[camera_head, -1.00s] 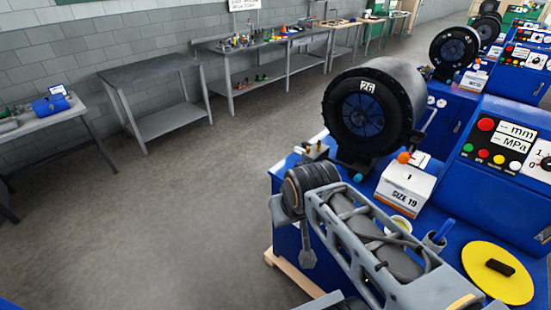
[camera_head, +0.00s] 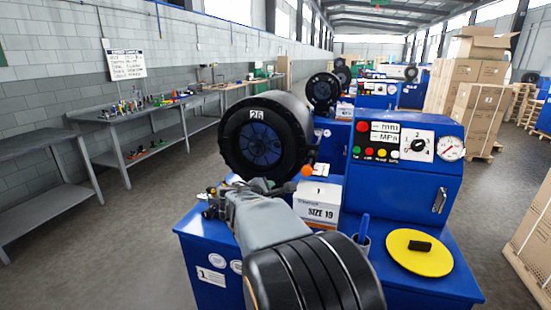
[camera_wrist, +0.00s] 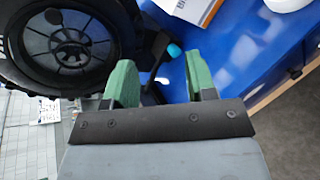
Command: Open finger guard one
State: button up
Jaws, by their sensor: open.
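The round black ring face numbered 26 (camera_head: 263,138), with a see-through bluish disc inside, is on the blue crimper's head and appears closed over the front. I take it for finger guard one, as a sticker reading 1 (camera_head: 211,277) is on the bench below. In the wrist view its black rim and disc (camera_wrist: 68,45) fill the upper left. A dark bar with a cyan tip (camera_wrist: 174,51) stands near the gap between my green fingers. My gripper (camera_wrist: 158,62) is open; I cannot tell whether it touches the bar. In the head view my arm hides the cyan tip.
A SIZE 19 box (camera_head: 317,205) stands right of my arm, with an orange ball (camera_head: 306,171) behind it. A yellow disc (camera_head: 419,252) and a cup with a blue handle (camera_head: 363,238) are on the bench. A control panel (camera_head: 405,145) rises behind.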

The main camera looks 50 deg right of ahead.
jog(key=w+d+r+n+t+h, duration=0.2)
jog(key=w+r+n, duration=0.2)
jog(key=n, duration=0.2)
jog(key=n+t+h, duration=0.1)
jog(key=n+t, duration=0.2)
jog(key=n, duration=0.3)
send_near(277, 144)
jog(key=p+x, duration=0.3)
jog(key=x, duration=0.6)
jog(key=shift+a, duration=0.1)
grip_shut()
